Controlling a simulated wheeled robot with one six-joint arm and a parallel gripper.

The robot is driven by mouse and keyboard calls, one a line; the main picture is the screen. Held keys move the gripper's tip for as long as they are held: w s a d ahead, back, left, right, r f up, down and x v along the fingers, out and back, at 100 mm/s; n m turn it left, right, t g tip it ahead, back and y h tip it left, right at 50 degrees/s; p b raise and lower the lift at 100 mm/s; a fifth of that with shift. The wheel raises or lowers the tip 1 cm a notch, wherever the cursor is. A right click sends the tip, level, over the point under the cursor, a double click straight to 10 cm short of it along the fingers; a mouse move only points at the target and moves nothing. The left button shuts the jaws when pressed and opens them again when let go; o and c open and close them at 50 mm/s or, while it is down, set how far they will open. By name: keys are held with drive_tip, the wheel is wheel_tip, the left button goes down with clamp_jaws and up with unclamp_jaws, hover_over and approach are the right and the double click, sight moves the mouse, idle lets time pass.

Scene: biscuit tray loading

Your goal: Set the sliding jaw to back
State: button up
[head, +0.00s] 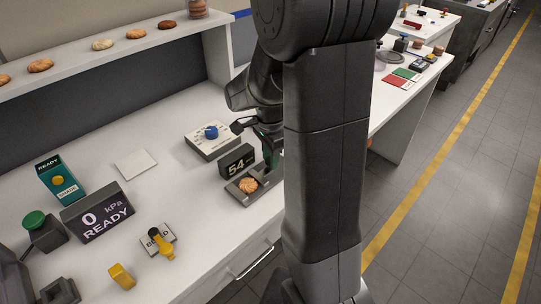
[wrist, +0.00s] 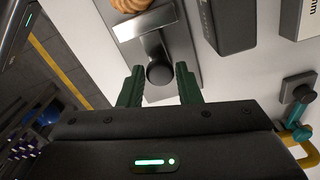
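The sliding jaw (wrist: 146,21) is a silver bar in the wrist view, with a short arm leading to a dark round knob (wrist: 159,74). A golden biscuit (wrist: 130,4) lies against its far side, cut by the frame's top edge. In the head view the biscuit (head: 248,185) sits in a small grey fixture (head: 237,194) before a display reading 54. My gripper (wrist: 159,70) is open, its green fingers on either side of the knob with gaps showing. Whether the fingertips are at knob height is unclear. In the head view my arm hides part of the fixture's right side.
The dark display (head: 236,160) stands just behind the fixture. A box with a blue dial (head: 212,132) is farther back. A READY display (head: 98,212) and a yellow lever (head: 160,244) stand to the left. The white bench between them is mostly clear.

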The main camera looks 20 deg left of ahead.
clamp_jaws()
drive_tip(key=shift+w+d, duration=0.25)
drive_tip(key=shift+w, duration=0.4)
drive_tip(key=shift+w+d, duration=0.25)
drive_tip(key=shift+w, duration=0.4)
drive_tip(key=shift+r, duration=0.1)
drive_tip(key=shift+o, duration=2.3)
unclamp_jaws()
drive_tip(key=shift+w, duration=0.1)
wheel_tip(320, 180, up, 14)
